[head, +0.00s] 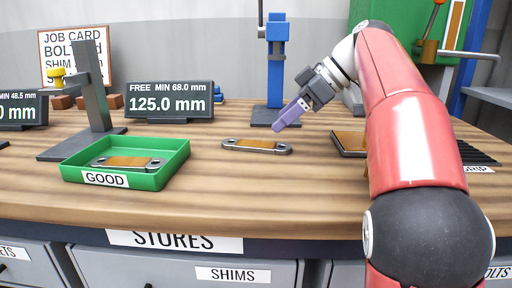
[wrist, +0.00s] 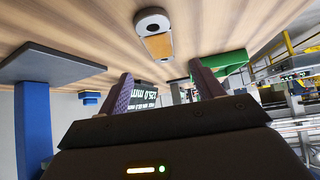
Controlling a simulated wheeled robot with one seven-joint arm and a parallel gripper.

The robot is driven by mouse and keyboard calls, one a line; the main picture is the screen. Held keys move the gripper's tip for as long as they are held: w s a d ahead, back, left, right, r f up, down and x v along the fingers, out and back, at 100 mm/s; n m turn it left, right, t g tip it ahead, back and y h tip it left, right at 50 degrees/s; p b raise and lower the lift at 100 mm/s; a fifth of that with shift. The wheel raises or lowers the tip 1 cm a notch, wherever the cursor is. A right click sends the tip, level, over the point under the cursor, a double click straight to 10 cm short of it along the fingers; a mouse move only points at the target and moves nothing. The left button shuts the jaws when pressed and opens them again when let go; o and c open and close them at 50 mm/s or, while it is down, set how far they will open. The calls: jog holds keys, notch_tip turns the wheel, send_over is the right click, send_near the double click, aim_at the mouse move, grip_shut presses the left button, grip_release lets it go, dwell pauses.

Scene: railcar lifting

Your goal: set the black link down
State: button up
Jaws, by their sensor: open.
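A link (head: 257,146) with dark grey rounded ends and a tan middle lies flat on the wooden bench, right of the green tray. It also shows in the wrist view (wrist: 157,42), beyond my fingertips and apart from them. A similar link (head: 128,163) lies in the green GOOD tray (head: 176,168). I cannot tell by colour which of the two is called black. My gripper (head: 279,125) has purple fingers and is just above and right of the link on the bench. In the wrist view my gripper (wrist: 162,72) is open, with nothing between the fingers.
A blue stand (head: 277,80) rises behind my gripper. A grey post on a plate (head: 93,90) stands behind the tray, beside a 125.0 mm display (head: 169,102). A tan-topped dark piece (head: 348,143) lies right of the link. The bench front between tray and arm is clear.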

aim_at(256, 144)
jog(key=b+x, duration=0.1)
jog(key=x, duration=0.6)
jog(key=shift+s+d+f, duration=0.1)
jog(key=shift+d+f, duration=0.05)
jog(key=shift+f, duration=0.05)
grip_shut()
jog(key=shift+r, duration=0.1)
jog(key=shift+r, duration=0.1)
notch_tip(256, 144, up, 10)
jog(key=p, duration=0.2)
dwell(0.3)
